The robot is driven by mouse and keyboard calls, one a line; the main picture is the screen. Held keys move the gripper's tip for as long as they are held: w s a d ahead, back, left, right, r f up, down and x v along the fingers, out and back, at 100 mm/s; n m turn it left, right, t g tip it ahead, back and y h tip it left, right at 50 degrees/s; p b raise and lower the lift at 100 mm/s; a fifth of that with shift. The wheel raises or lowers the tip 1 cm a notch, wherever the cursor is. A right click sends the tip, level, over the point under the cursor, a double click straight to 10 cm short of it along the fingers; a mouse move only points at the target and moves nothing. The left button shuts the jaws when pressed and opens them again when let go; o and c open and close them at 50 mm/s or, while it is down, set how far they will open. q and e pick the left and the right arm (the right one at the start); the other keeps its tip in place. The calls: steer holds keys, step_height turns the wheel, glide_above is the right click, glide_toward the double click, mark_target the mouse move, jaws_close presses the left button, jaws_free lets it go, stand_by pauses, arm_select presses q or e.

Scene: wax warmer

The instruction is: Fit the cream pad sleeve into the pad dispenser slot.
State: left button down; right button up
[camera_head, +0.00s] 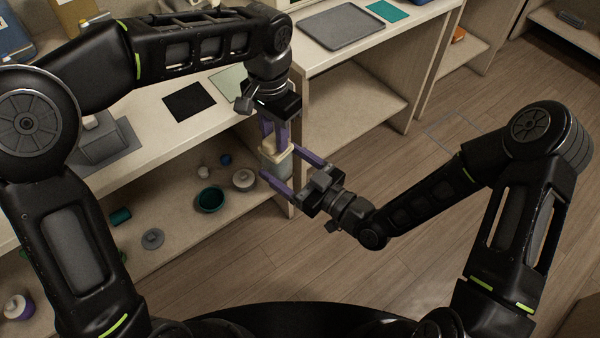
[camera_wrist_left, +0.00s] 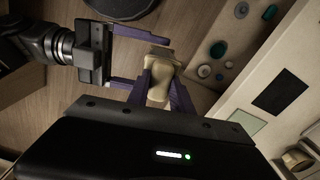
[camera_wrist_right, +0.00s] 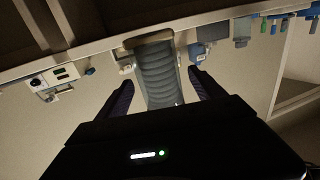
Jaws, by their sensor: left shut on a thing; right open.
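My left gripper (camera_head: 274,138) points down in front of the shelf unit and is shut on the cream pad sleeve (camera_head: 277,158). The sleeve has a cream upper part and a greyer lower part. In the left wrist view the sleeve (camera_wrist_left: 159,88) sits between the purple fingers. In the right wrist view a grey ribbed body with a cream rim (camera_wrist_right: 155,75) shows between my right fingers. My right gripper (camera_head: 287,168) is open, its fingers reaching either side of the sleeve; I cannot tell whether they touch it. A grey box-like unit (camera_head: 100,146) on the counter may be the pad dispenser; its slot is not visible.
The counter (camera_head: 150,120) carries a black mat (camera_head: 188,102) and a pale green mat (camera_head: 229,82). A grey tray (camera_head: 342,27) lies on the farther counter. The lower shelf holds a green bowl (camera_head: 209,200) and several small items. The floor at right is clear.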

steer(key=x, duration=0.5)
steer(key=shift+w+a, duration=0.1)
steer(key=shift+c, duration=0.6)
steer(key=c, duration=1.3)
arm_select(q)
steer(key=c, duration=1.1)
jaws_free()
arm_select(e)
steer(key=shift+c, duration=0.6)
arm_select(q)
steer(key=shift+o, duration=0.2)
step_height(320, 180, up, 8)
steer(key=shift+f, duration=0.25)
steer(key=shift+w+f, duration=0.1)
